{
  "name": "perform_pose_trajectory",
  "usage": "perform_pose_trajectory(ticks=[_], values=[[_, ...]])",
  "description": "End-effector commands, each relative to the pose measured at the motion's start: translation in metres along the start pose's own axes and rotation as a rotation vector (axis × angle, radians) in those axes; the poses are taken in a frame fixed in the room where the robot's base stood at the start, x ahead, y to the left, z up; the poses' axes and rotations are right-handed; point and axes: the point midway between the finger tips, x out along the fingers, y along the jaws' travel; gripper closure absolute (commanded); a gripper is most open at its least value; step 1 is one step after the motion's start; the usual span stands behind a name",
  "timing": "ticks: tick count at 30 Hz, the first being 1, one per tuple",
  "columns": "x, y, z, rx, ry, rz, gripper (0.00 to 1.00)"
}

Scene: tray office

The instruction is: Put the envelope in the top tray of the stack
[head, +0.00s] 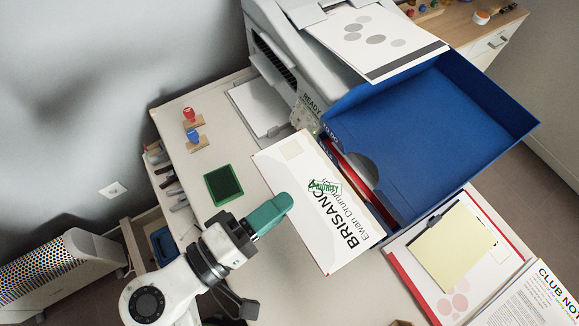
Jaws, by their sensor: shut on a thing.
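The white envelope (290,178), printed with large dark lettering and a green stamp mark, is tilted in the middle of the head view. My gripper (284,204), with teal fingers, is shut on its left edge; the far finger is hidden. The top tray of the stack (425,130) is blue, open and empty inside. The envelope lies just left of the tray's front in the picture and overlaps the stack's lower front. A red tray edge (350,170) shows beneath the blue tray. I cannot tell the envelope's height against the tray's rim.
A grey printer (290,60) with a printed sheet (375,40) stands behind the stack. An open drawer (150,240) is at the lower left.

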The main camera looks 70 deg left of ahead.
Motion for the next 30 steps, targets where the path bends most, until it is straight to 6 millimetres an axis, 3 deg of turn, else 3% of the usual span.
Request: perform_pose_trajectory(ticks=[13,30], values=[[0.038,-0.017,0.005,0.000,-0.002,0.001,1.00],[0.100,-0.015,0.014,0.000,-0.003,0.001,1.00]])
